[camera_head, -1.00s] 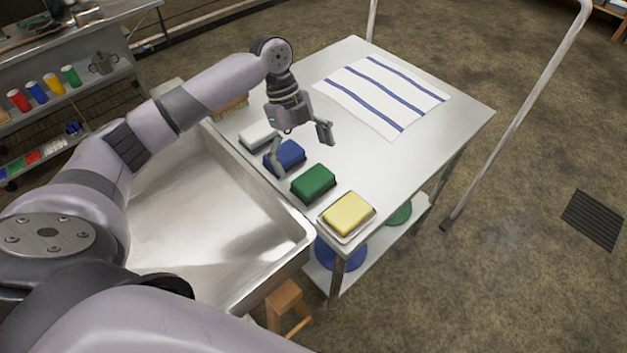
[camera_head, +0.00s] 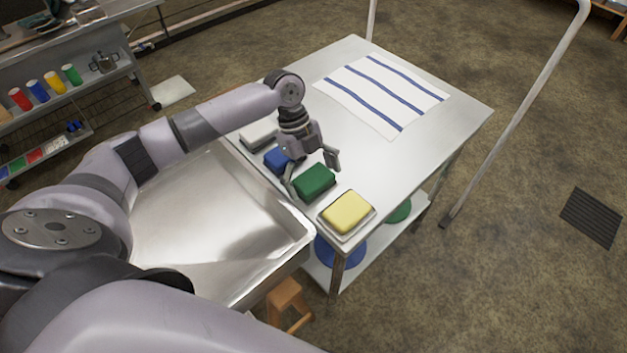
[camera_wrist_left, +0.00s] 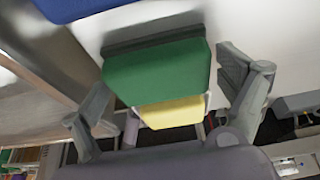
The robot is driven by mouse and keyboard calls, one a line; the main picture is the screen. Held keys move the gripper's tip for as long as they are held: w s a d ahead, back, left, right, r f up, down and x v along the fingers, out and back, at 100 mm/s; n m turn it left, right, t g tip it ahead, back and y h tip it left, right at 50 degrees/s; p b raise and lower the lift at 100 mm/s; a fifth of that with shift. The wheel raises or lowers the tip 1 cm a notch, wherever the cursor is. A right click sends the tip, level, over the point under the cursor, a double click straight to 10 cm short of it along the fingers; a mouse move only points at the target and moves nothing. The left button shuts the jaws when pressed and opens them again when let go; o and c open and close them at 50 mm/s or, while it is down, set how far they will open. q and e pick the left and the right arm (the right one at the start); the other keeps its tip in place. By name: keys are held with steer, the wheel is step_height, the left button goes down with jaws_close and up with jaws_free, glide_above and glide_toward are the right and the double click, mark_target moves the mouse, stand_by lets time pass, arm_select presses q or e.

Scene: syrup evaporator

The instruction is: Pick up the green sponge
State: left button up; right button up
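The green sponge (camera_head: 314,181) lies on a dark base on the steel table, between the blue sponge (camera_head: 277,160) and the yellow sponge (camera_head: 347,212). My left gripper (camera_head: 312,180) is open just above the green sponge, with one finger toward each side of it. In the left wrist view the green sponge (camera_wrist_left: 158,72) shows between the two spread fingers, with the yellow sponge (camera_wrist_left: 172,112) beyond it. I cannot tell whether the fingers touch the sponge. My right gripper is not in view.
A steel sink basin (camera_head: 200,235) adjoins the table's left side. A white sponge (camera_head: 258,134) sits at the far end of the row. A striped towel (camera_head: 382,95) lies at the back of the steel table (camera_head: 425,140), whose right part is clear.

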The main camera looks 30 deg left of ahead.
mark_target(314, 177)
arm_select(q)
steer(key=c, duration=0.8)
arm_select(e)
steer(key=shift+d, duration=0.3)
arm_select(q)
step_height(314, 177, up, 20)
steer(key=shift+r, duration=0.1)
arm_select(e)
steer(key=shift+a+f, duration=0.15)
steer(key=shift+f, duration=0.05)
